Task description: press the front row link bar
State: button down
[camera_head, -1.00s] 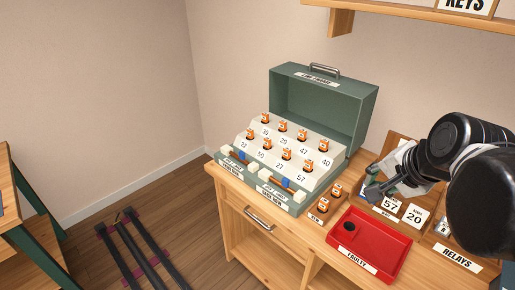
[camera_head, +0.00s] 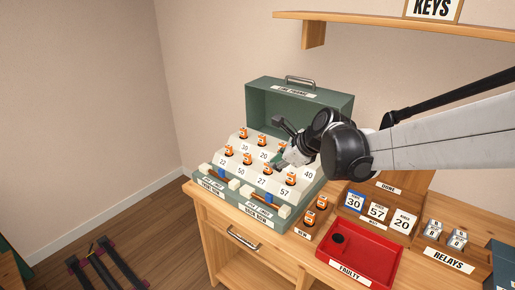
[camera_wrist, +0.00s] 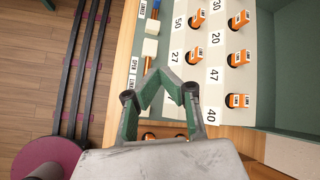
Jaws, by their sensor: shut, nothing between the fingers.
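The green line frame case (camera_head: 300,105) stands open on the bench, with two rows of orange plugs on white numbered steps. Two link bars lie along its front edge. The left bar (camera_head: 217,175) and right bar (camera_head: 266,203) each have pale blocks at the ends and a blue piece; their row labels are too small to read surely. One bar end (camera_wrist: 151,48) shows at the top of the wrist view. My gripper (camera_head: 279,150) is shut and empty, above the steps near the 27 and 57 plugs. Its fingers (camera_wrist: 167,73) cover part of those steps in the wrist view.
A red tray marked faulty (camera_head: 357,254) and a wooden holder with two orange plugs (camera_head: 315,210) stand right of the case. Number cards (camera_head: 377,212) and a relays box (camera_head: 447,248) are farther right. A shelf (camera_head: 400,25) is above.

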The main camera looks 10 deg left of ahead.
aim_at(224, 173)
jog(key=w+a+f+m+y+b, duration=0.1)
jog(key=w+a+f+m, duration=0.3)
jog(key=a+f, duration=0.2)
jog(key=shift+w+a+g, duration=0.25)
jog(key=shift+a+g, duration=0.15)
jog(key=shift+a, duration=0.55)
jog(key=shift+f, duration=0.1)
jog(key=x, duration=0.9)
jog(key=shift+w+a+f+b, duration=0.1)
jog(key=shift+a+f+b, duration=0.05)
jog(key=shift+a+b, duration=0.15)
jog(key=shift+w+a+f, duration=0.1)
jog(key=shift+w+a, duration=0.2)
jog(key=shift+a, duration=0.25)
jog(key=shift+w+a, duration=0.25)
jog(key=shift+a, duration=0.25)
jog(key=shift+w+a, duration=0.4)
jog(key=shift+a, duration=0.45)
jog(key=shift+w, duration=0.1)
